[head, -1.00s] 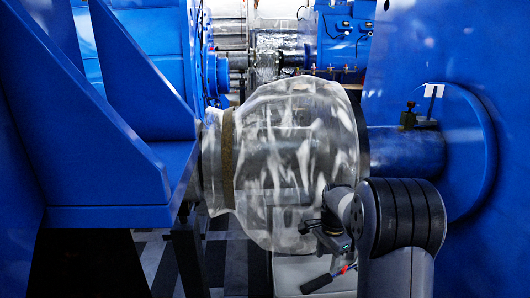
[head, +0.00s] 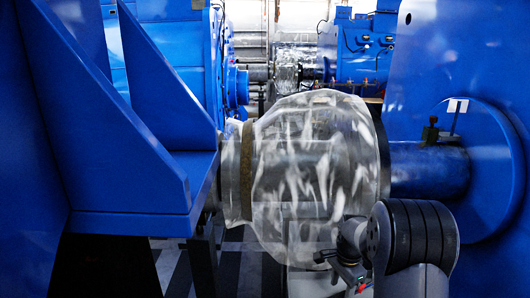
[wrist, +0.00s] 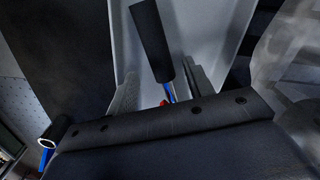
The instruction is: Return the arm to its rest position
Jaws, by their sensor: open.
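My arm stands at the lower right of the head view, bent, with my gripper (head: 335,260) low in front of the clear plastic cover. In the wrist view my gripper (wrist: 160,72) is open, its two grey fingers apart. A tool with a black handle (wrist: 151,38) and a blue and red part shows between and beyond the fingers. It seems to lie in a light grey tray (wrist: 212,25); I cannot tell whether it touches the fingers. In the head view only a small red part (head: 361,289) shows below my gripper.
A clear plastic cover (head: 305,170) wraps the coupling close behind my arm. A blue shaft (head: 428,170) and blue housing (head: 470,60) stand at right. A blue bracket (head: 130,190) fills the left. A dark and light floor (head: 235,265) shows below.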

